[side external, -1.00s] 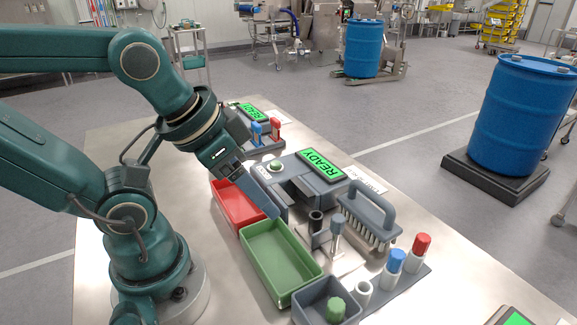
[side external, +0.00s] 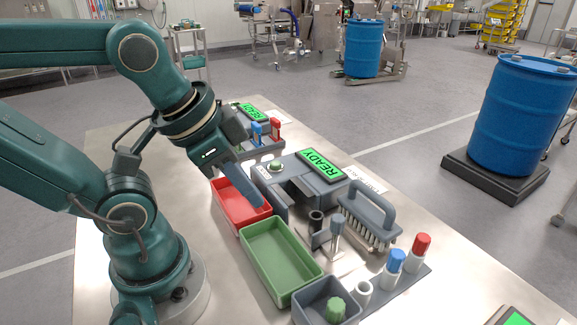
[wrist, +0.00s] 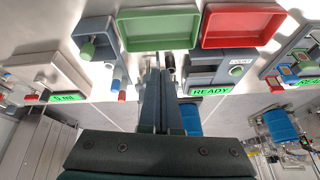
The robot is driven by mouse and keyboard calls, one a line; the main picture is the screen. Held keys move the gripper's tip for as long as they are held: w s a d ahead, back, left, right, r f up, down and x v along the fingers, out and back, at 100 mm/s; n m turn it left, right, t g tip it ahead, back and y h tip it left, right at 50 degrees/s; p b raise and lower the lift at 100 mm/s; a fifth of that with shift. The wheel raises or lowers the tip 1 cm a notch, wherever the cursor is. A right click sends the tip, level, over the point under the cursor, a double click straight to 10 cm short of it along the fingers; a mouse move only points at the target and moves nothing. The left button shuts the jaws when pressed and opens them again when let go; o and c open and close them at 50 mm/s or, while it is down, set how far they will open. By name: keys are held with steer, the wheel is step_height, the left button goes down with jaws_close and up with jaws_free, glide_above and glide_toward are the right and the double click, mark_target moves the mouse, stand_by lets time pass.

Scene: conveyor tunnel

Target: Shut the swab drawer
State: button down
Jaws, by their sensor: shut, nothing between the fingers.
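A grey unit with a green READY screen (side external: 318,172) and a round green button stands on the steel table. A grey upright panel (side external: 272,192), which looks like the front of the swab drawer, is at its tray side; how far it stands out is hard to tell. The unit also shows in the wrist view (wrist: 208,72). My gripper (side external: 262,204) is shut and empty. It points down over the red tray's right part, close to the panel; I cannot tell whether they touch. In the wrist view my fingers (wrist: 160,80) partly cover the table.
The red tray (side external: 221,195) and green tray (side external: 252,257) lie along the unit's near side. A grey bin (side external: 306,310) with a green knobbed piece, a brush (side external: 368,218), and red- and blue-capped vials stand to the right. A second READY unit (side external: 250,112) is behind.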

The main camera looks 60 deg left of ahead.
steer(key=w+r+m+g+y, duration=0.1)
steer(key=w+r+m, duration=0.2)
steer(key=r+m, duration=0.3)
steer(key=w+d+m+g+y, duration=0.2)
steer(key=w+d+m+g, duration=0.1)
steer(key=w+d+m, duration=0.6)
steer(key=d+f+m+y, duration=0.1)
steer(key=d+f+m, duration=0.3)
steer(key=d+f, duration=0.1)
steer(key=a+x, duration=0.1)
steer(key=x, duration=0.6)
steer(key=a+r+x, duration=0.1)
steer(key=x, duration=0.3)
steer(key=shift+a+f, duration=0.1)
steer(key=shift+a, duration=0.6)
